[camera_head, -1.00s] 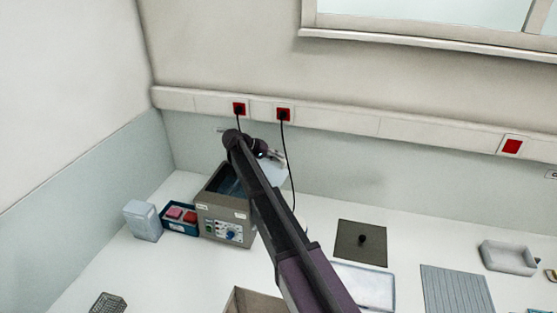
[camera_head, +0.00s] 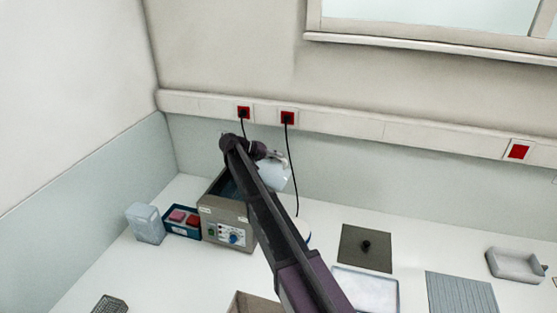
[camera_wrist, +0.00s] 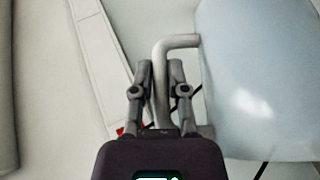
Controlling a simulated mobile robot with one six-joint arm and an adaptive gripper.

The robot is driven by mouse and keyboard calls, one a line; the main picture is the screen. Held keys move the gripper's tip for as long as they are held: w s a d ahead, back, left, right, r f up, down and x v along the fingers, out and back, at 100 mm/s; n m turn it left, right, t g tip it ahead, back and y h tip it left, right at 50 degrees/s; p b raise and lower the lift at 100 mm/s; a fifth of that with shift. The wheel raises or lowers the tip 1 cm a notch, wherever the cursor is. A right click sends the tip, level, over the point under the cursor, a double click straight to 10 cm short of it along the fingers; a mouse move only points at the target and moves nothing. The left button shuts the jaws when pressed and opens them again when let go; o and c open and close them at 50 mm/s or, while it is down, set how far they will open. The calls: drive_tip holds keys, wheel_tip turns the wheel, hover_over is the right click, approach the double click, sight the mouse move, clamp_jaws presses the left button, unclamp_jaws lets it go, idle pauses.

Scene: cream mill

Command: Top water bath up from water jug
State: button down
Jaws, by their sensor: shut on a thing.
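The water bath (camera_head: 225,226) is a grey-brown box with a front control panel, at the left of the bench in the head view. Its open top is partly hidden by my arm. The water jug (camera_head: 274,177) is pale and translucent, held in the air just behind and right of the bath. In the wrist view the jug (camera_wrist: 255,75) fills the right side, with its grey handle between my fingers. My gripper (camera_wrist: 163,92) is shut on that handle. The jug's mouth and the water level cannot be made out.
A blue tray (camera_head: 182,234) with red and pink items and a pale container (camera_head: 146,223) stand left of the bath. A dark square plate (camera_head: 366,249) and white tray (camera_head: 368,291) lie to the right. A black cable (camera_head: 293,170) hangs behind the jug.

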drive_tip(key=shift+w+a+r+h+b, duration=0.2)
drive_tip(key=shift+a+r+h+b, duration=0.25)
drive_tip(key=shift+a+r+h, duration=0.2)
idle(0.6)
drive_tip(key=shift+s+f, duration=0.1)
idle(4.3)
